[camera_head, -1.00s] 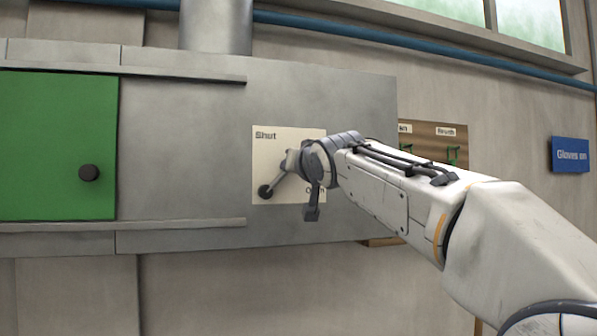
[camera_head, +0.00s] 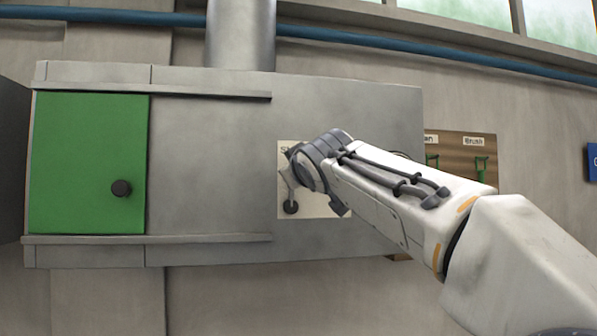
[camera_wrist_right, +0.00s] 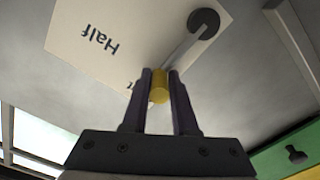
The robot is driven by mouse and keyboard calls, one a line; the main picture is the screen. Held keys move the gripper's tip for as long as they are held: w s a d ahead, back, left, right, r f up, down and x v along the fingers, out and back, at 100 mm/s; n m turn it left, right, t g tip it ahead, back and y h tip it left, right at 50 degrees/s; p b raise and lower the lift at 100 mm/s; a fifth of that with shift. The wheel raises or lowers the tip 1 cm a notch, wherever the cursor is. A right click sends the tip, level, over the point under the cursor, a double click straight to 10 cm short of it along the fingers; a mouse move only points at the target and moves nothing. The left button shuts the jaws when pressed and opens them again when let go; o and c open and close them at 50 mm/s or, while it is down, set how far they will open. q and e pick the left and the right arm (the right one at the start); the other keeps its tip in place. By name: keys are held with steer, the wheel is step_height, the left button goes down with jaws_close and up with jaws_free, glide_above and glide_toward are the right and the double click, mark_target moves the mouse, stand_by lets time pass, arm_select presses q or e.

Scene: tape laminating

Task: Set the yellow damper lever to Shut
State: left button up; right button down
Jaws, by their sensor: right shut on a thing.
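The damper lever has a grey arm (camera_head: 290,194) that rises nearly upright from a dark round hub (camera_head: 291,208) on a cream label plate (camera_head: 318,207). My right gripper (camera_head: 290,162) is at the lever's upper end, over the plate's upper left, and partly hides the "Shut" label. In the right wrist view, my right gripper (camera_wrist_right: 160,82) is shut on the lever's yellow grip (camera_wrist_right: 159,90). The grey arm runs from the grip to the dark hub (camera_wrist_right: 204,22). "Half" reads on the plate (camera_wrist_right: 135,22) there; another label is mostly hidden. My left gripper is not in view.
The plate is on a grey metal duct box (camera_head: 210,150) with a green door (camera_head: 85,160) and black knob (camera_head: 121,188) at left. A wooden board (camera_head: 460,150) with green tools hangs at right behind my arm. A blue pipe (camera_head: 330,34) runs above.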

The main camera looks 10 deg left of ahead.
steer(key=shift+a+f+n, duration=0.1)
steer(key=shift+f+n, duration=0.2)
steer(key=c, duration=0.7)
jaws_free()
steer(key=shift+c, duration=0.2)
steer(key=shift+r, duration=0.15)
steer(key=b+v, duration=0.5)
steer(key=v, duration=0.5)
steer(key=shift+s, duration=0.25)
